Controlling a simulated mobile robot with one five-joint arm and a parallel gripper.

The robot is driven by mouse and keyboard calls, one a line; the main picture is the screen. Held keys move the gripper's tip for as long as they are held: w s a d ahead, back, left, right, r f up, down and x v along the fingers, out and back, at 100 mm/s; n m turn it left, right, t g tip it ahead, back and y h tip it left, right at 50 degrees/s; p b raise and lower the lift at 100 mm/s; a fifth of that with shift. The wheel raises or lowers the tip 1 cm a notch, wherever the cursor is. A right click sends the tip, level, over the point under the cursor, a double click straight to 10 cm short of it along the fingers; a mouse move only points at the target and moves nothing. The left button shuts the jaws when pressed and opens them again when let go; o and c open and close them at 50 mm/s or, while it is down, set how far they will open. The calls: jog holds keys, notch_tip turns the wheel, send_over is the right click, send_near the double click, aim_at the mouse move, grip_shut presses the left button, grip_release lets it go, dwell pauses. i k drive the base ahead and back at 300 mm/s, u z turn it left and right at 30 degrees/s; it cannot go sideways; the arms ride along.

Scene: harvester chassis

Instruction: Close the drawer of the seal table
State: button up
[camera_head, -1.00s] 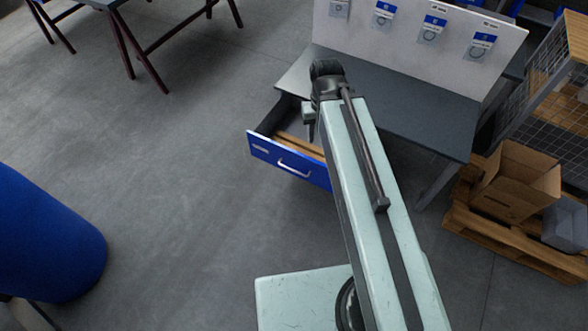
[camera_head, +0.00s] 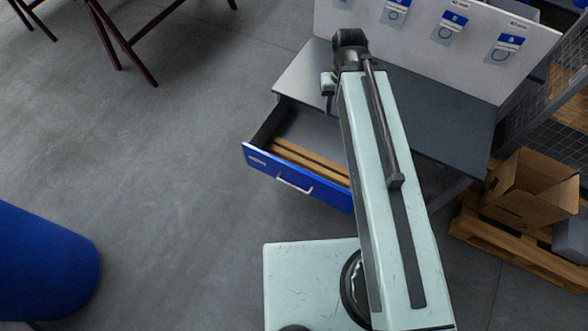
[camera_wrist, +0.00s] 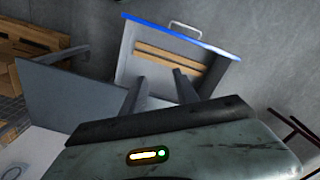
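The seal table (camera_head: 440,115) has a dark grey top. Its drawer (camera_head: 262,165) has a blue front with a pale bar handle (camera_head: 294,184), and it stands pulled out, with wooden strips inside. The drawer also shows in the wrist view (camera_wrist: 205,47), with its handle at the top. My gripper (camera_wrist: 160,78) shows there as two dark fingers spread apart, with nothing between them, in front of the drawer's inner end. In the head view my wrist is above the table near the drawer's back, and my arm hides the drawer's right end. I cannot tell whether the fingers touch anything.
A white back panel (camera_head: 400,45) with hanging seal packs rises behind the table. A cardboard box (camera_head: 525,190) on a wooden pallet (camera_head: 500,240) is to the right. A blue barrel (camera_head: 40,265) is at left. The floor left of the drawer is clear.

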aim_at(315, 149)
jog(key=z, duration=0.2)
jog(key=i, duration=0.2)
jog(key=u, duration=1)
jog(key=k, duration=1.25)
jog(key=u, duration=0.85)
jog(key=i, duration=1)
jog(key=u, duration=0.3)
